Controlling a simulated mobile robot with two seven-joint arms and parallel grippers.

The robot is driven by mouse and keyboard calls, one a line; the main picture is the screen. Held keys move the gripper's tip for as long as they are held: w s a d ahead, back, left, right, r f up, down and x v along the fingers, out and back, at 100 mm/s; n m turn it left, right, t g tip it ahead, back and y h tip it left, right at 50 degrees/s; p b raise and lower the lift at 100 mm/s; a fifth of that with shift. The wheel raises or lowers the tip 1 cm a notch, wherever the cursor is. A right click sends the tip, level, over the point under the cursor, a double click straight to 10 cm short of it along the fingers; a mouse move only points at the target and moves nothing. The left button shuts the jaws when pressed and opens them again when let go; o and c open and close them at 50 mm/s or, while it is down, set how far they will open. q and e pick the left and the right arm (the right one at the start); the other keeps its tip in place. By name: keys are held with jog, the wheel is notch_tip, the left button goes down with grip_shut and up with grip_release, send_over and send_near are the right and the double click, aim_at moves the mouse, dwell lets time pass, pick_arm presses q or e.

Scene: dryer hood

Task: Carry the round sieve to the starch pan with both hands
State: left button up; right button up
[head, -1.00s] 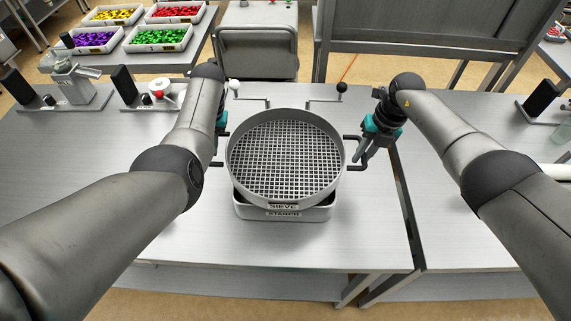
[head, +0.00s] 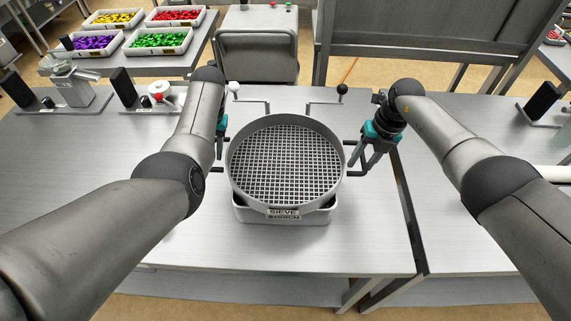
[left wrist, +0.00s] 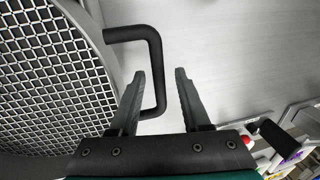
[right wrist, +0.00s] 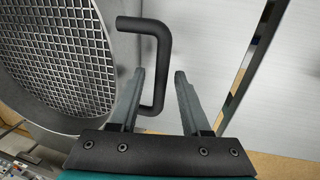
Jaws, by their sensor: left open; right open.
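The round grey sieve (head: 284,163), with a mesh floor and a SIEVE label, sits level over the white starch pan (head: 250,214). The sieve covers most of the pan and part of its STARCH label. My right gripper (head: 364,158) is open at the sieve's right handle (head: 351,174); in the right wrist view the black handle bar (right wrist: 161,60) lies between the spread fingers (right wrist: 158,85). My left gripper is mostly hidden behind its arm in the head view. In the left wrist view its open fingers (left wrist: 160,85) stand either side of the left handle bar (left wrist: 156,60).
A white-knobbed rod (head: 234,87) and a black-knobbed rod (head: 342,89) stand just behind the sieve. A scale-like device (head: 75,88) is at back left. Trays of coloured pieces (head: 158,40) stand on a far table. The table front is clear.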

jog(key=shift+d+r, duration=0.1)
jog(key=shift+r, duration=0.35)
pick_arm(q)
notch_tip(320, 180, up, 11)
jog(key=d, duration=0.2)
pick_arm(e)
notch_tip(320, 180, up, 11)
jog(key=d, duration=0.2)
pick_arm(q)
jog(key=shift+d, duration=0.1)
pick_arm(e)
jog(key=shift+d, duration=0.1)
